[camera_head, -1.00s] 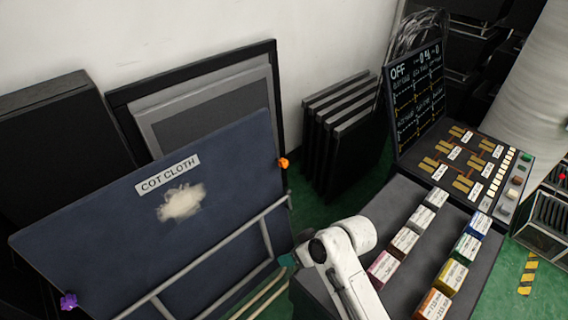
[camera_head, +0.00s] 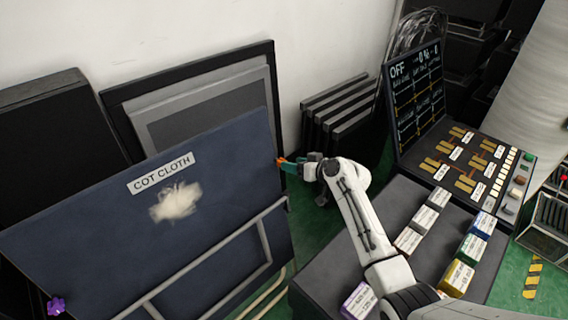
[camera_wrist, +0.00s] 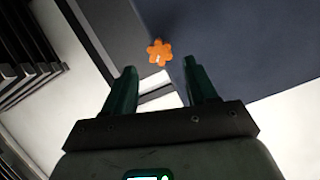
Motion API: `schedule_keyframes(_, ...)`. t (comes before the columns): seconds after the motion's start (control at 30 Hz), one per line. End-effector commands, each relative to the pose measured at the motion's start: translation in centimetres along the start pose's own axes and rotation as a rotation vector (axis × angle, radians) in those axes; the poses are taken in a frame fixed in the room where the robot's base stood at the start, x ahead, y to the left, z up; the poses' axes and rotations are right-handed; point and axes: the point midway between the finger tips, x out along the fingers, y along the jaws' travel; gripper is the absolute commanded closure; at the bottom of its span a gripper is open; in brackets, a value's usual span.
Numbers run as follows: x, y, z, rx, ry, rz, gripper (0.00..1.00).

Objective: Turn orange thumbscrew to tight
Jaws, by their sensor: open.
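The orange thumbscrew (camera_head: 280,161) is at the right edge of the dark blue COT CLOTH panel (camera_head: 215,225), near its top corner. In the wrist view the thumbscrew (camera_wrist: 159,52) is a lobed knob, ahead of the fingertips and between their lines. My gripper (camera_head: 290,167) is beside the thumbscrew in the head view, its green fingers hiding part of it. In the wrist view the two fingers of my gripper (camera_wrist: 160,80) are apart with nothing between them. I cannot tell whether a finger touches the thumbscrew.
A purple knob (camera_head: 56,306) is at the panel's lower left. Grey framed boards (camera_head: 200,105) lean on the wall behind. Dark slatted panels (camera_head: 343,115) stand behind my gripper. A console (camera_head: 460,165) and a grey bench with labelled boxes (camera_head: 430,215) are at the right.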

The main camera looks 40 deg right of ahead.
Motion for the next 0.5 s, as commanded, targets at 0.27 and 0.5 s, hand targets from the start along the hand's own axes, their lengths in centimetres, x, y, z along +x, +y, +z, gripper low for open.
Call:
schedule_keyframes(0.27, 4.1, 0.0, 0.1, 0.0, -0.002, -0.002, 0.43)
schedule_keyframes(0.5, 5.4, -0.1, 0.1, 0.0, -0.001, -0.001, 0.43)
